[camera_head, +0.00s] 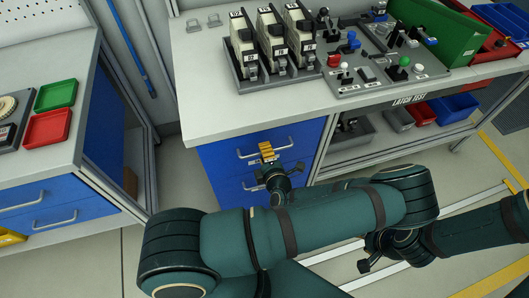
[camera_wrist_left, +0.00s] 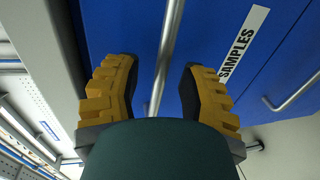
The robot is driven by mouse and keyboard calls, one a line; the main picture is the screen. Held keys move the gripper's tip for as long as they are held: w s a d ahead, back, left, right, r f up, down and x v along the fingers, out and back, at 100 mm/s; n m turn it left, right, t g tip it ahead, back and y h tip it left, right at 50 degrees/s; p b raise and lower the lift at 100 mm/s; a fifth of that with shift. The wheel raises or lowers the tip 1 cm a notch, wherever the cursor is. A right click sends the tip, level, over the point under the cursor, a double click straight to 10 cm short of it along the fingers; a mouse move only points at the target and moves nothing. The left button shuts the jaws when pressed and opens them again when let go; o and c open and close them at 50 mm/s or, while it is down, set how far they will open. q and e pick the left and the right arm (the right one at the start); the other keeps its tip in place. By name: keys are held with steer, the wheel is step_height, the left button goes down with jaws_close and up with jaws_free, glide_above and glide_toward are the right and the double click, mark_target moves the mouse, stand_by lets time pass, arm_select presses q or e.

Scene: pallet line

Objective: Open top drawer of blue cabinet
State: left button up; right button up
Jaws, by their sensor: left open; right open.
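The blue cabinet (camera_head: 222,166) stands under the central workbench, with a top drawer handle (camera_head: 285,145) and a lower handle (camera_head: 250,187). My left gripper (camera_head: 267,150) is open in front of the top drawer handle and covers its middle. In the left wrist view, the yellow fingers of this gripper (camera_wrist_left: 160,85) stand on either side of a metal bar handle (camera_wrist_left: 170,45), with visible gaps. A white "SAMPLES" label (camera_wrist_left: 243,42) is on the blue front there. My right gripper (camera_head: 370,256) is open and empty low at the right, partly hidden by my arm.
The workbench (camera_head: 210,95) carries a rack of devices (camera_head: 270,50) and a grey switch panel (camera_head: 370,75). Another blue drawer unit (camera_head: 60,207) stands at the left. A shelf with bins (camera_head: 455,107) is right of the cabinet. The floor before the cabinet is partly covered by my arms.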

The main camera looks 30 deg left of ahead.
arm_select(q)
steer(key=shift+w+a+f, duration=0.1)
steer(key=shift+w+a, duration=0.15)
steer(key=shift+a, duration=0.05)
steer(key=shift+o, duration=0.2)
jaws_close()
